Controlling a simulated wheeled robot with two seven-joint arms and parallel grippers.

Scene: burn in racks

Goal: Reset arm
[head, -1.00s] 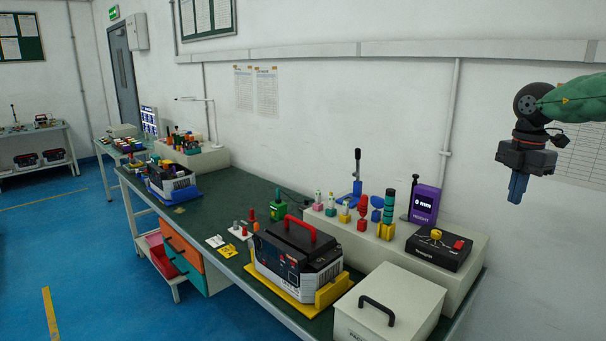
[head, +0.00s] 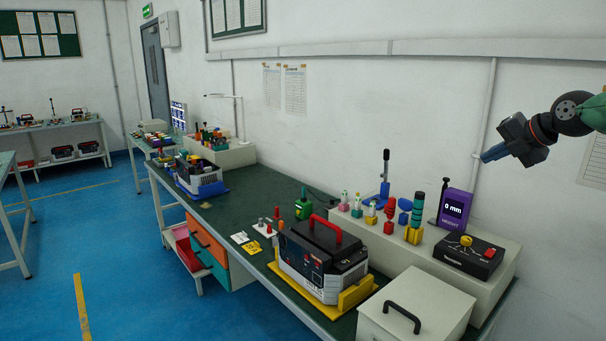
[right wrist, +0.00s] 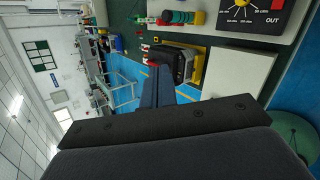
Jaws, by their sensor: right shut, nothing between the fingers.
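My right gripper (head: 486,157) is raised in the air at the upper right of the head view, in front of the white wall. It points to the left with its blue fingers shut and nothing between them. In the right wrist view its fingers (right wrist: 157,88) lie together in the middle. It is apart from the bench and everything on it. My left gripper is in neither current view.
Below is a long green-topped bench (head: 236,208). It carries a black and white device with a red handle (head: 322,262), a white box with a black handle (head: 417,306), a purple display (head: 455,207) and a black control box (head: 469,255). Blue floor (head: 125,255) is open at left.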

